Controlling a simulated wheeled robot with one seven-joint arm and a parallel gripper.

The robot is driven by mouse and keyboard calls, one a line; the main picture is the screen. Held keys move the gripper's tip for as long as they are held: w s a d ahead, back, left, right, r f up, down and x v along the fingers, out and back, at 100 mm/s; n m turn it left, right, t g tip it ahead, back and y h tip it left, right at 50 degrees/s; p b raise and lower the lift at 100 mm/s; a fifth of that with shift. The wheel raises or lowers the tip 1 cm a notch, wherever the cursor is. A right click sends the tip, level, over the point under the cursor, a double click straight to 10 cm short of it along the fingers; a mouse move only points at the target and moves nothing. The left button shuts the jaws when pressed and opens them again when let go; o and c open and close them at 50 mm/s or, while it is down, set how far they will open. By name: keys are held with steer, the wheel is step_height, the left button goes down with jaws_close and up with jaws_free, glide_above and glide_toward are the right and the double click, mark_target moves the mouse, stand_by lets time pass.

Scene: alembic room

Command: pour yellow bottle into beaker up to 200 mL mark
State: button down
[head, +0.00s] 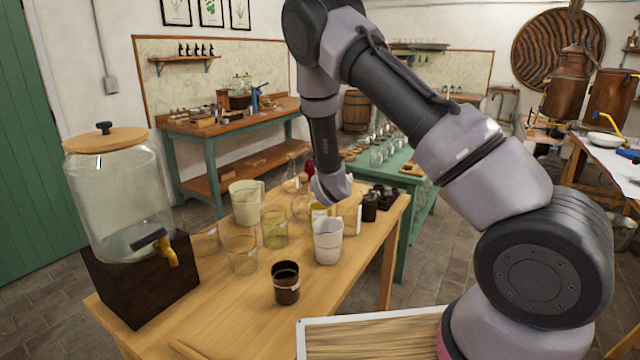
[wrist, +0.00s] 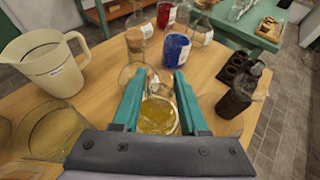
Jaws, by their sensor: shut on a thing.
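The yellow bottle (wrist: 158,116), clear with yellow contents, is between the teal fingers of my gripper (wrist: 159,84) in the wrist view. My gripper is shut on it. In the head view a yellow part of the bottle (head: 318,211) shows just below my wrist, and the fingers are mostly hidden. I cannot tell whether its base touches the table. A pale beaker-like vessel (head: 327,243) stands upright in front of the bottle in the head view, apart from my gripper. Its marks are too small to read.
A white pitcher (head: 246,203), clear glasses (head: 241,253) and a dark brown cup (head: 286,284) stand on the wooden table (head: 220,310). A large dispenser (head: 120,200) is at left. Dark jars (wrist: 236,95) stand right of my gripper, and a blue container (wrist: 176,50) is beyond it.

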steer(key=d+m+y, duration=0.1)
steer(key=m, duration=0.1)
steer(key=d+f+m+y, duration=0.1)
steer(key=d+m+y, duration=0.1)
steer(key=d+m, duration=0.1)
steer(key=d+f+m+y, duration=0.1)
steer(key=m, duration=0.1)
steer(key=shift+w+d+t+y, duration=0.1)
steer(key=shift+d+t+y, duration=0.2)
steer(key=shift+t, duration=0.1)
steer(key=m+y, duration=0.1)
steer(key=d+m+t, duration=0.1)
steer(key=m, duration=0.1)
steer(key=shift+d+f+m+y, duration=0.3)
steer(key=shift+f+y, duration=0.1)
steer(key=shift+r+m, duration=0.15)
steer(key=shift+m, duration=0.25)
stand_by(2.0)
steer(key=shift+d+m+t+y, duration=0.2)
steer(key=shift+m+t+y, duration=0.2)
steer(key=shift+m, duration=0.3)
stand_by(3.1)
